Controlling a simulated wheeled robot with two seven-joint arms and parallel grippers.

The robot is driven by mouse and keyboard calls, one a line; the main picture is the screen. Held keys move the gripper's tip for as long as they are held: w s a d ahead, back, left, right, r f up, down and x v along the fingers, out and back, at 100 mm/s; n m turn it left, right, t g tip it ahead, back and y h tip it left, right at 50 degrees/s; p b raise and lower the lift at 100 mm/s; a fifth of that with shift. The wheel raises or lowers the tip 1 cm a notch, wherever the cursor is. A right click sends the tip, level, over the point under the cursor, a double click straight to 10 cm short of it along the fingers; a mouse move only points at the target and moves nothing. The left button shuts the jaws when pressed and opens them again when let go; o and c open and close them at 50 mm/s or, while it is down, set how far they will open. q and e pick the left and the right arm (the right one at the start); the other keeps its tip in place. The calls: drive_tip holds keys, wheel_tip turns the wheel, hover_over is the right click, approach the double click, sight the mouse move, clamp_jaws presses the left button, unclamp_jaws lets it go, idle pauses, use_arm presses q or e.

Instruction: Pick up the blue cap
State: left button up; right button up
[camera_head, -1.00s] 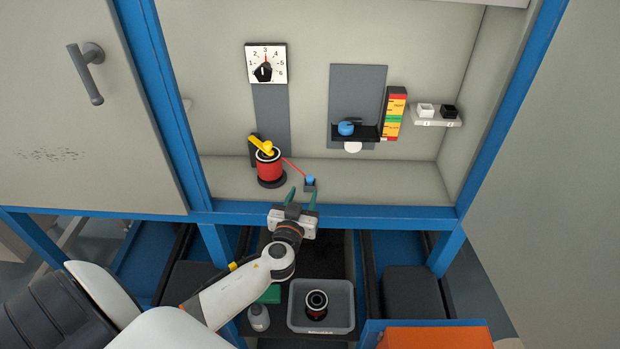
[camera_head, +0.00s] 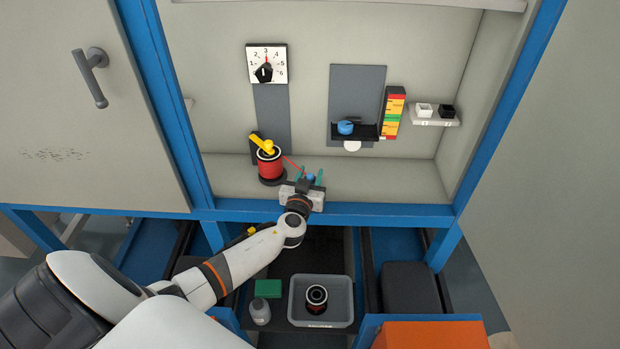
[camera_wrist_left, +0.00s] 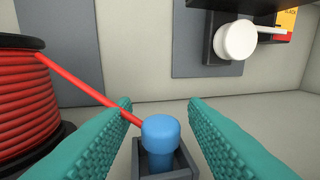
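A small blue cap (camera_wrist_left: 161,136) sits upright in a dark square holder (camera_wrist_left: 183,165) on the cabinet floor, and a red cable runs to it from the red spool (camera_wrist_left: 27,100). In the head view the cap (camera_head: 310,176) shows just past my left gripper (camera_head: 309,175). In the left wrist view my left gripper (camera_wrist_left: 162,130) is open, with its green fingers on either side of the cap and visible gaps between. My right gripper is not in view.
The spool (camera_head: 270,166) with a yellow handle (camera_head: 262,145) stands just left of the gripper. Another blue object (camera_head: 346,128) rests on a black wall shelf (camera_head: 370,133). A grey bin (camera_head: 347,300) with a spool sits below the cabinet.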

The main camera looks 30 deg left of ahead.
sight(310, 175)
use_arm(q)
clamp_jaws()
wheel_tip(310, 175, up, 10)
drive_tip(key=shift+p, duration=0.95)
